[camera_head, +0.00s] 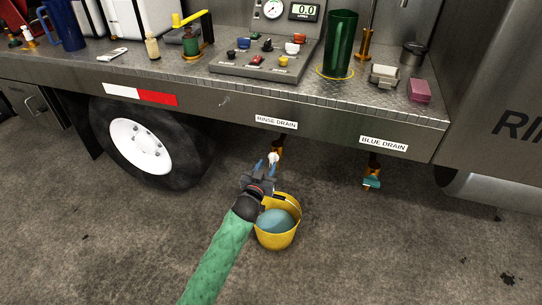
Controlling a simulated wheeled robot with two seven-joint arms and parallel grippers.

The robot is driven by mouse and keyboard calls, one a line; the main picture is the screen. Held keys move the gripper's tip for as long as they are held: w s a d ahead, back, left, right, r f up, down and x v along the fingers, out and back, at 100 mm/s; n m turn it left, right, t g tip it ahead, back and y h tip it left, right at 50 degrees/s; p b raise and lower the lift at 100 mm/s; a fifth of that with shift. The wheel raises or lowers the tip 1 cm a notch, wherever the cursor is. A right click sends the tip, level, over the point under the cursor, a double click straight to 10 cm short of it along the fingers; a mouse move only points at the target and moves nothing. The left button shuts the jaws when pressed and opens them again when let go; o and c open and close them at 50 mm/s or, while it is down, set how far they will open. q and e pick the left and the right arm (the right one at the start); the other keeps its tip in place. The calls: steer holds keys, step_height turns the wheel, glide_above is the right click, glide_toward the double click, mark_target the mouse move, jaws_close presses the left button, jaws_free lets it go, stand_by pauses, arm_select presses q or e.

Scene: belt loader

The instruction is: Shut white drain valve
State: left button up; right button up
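The white drain valve handle (273,158) sits on a brass drain fitting (279,146) below the label "RINSE DRAIN" (276,122), under the deck edge. My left gripper (266,164), on a green-sleeved arm, reaches up to it from below. Its blue-tipped fingers are spread apart near the white handle; whether they touch it I cannot tell. The gripper partly hides the valve. A yellow bucket (291,238) holding blue-grey liquid stands on the ground below. My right gripper is not in view.
A teal-handled valve (371,183) hangs under the "BLUE DRAIN" label (384,144) to the right. A truck wheel (140,146) is at left. The metal deck (330,105) above carries a green jug (340,44), a control panel (262,62) and other items. Open ground lies at right.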

mark_target(271, 158)
arm_select(q)
steer(key=shift+x, duration=3.1)
jaws_close()
